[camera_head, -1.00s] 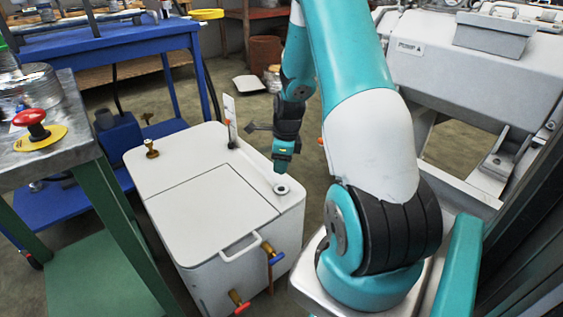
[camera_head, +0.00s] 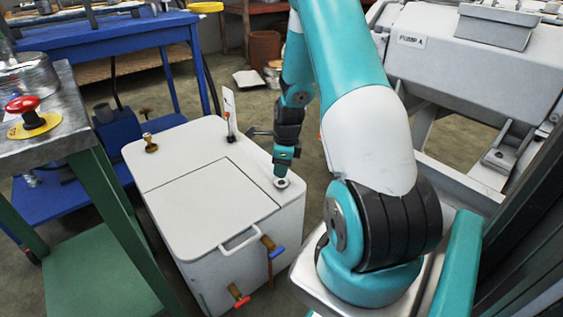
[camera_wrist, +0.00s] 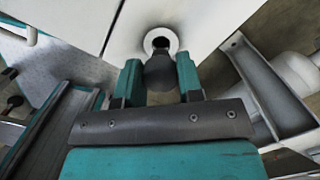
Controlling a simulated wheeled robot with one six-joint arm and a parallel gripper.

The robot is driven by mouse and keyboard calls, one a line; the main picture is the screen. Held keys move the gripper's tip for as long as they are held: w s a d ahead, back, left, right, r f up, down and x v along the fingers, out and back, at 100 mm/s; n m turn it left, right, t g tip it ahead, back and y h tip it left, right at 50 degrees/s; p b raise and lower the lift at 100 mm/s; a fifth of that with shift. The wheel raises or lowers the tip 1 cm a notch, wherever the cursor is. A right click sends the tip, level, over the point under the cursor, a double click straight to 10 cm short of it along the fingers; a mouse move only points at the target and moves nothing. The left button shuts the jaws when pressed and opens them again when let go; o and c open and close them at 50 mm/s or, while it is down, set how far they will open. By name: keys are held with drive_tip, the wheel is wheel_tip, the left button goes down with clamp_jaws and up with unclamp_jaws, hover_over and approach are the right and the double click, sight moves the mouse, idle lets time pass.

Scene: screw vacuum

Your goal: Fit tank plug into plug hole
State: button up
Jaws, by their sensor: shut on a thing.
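The tank is a white box with a flat lid (camera_head: 200,210). Its plug hole (camera_head: 282,184) is a pale round collar near the right edge of the top. My gripper (camera_head: 283,163) points down just above the hole, shut on the tank plug. In the wrist view, the dark grey plug (camera_wrist: 160,74) sits between the two teal fingers of my gripper (camera_wrist: 159,82). The plug's end overlaps the white ring of the plug hole (camera_wrist: 176,43), with a dark gap showing at its far side. I cannot tell whether the plug's tip has entered the hole.
A brass fitting (camera_head: 150,143) and an upright gauge (camera_head: 229,113) stand on the tank top. A handle (camera_head: 239,240) and valves are on its front edge. A green-legged bench (camera_head: 50,140) stands at left, a grey machine (camera_head: 425,50) at right.

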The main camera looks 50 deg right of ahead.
drive_tip(key=shift+f+b, duration=0.3)
drive_tip(key=shift+f, duration=0.65)
drive_tip(key=shift+p, duration=1)
idle(0.8)
drive_tip(key=shift+f+b, duration=0.6)
drive_tip(key=shift+f, duration=0.75)
drive_tip(key=o, duration=1)
drive_tip(key=r+p, duration=0.2)
drive_tip(key=r, duration=0.3)
drive_tip(key=s+r+p, duration=0.1)
drive_tip(key=r+p, duration=0.1)
drive_tip(key=r, duration=0.4)
drive_tip(key=s+d+r+p, duration=0.1)
drive_tip(key=r+p, duration=0.1)
drive_tip(key=r, duration=0.4)
drive_tip(key=shift+r, duration=0.15)
drive_tip(key=shift+w, duration=0.1)
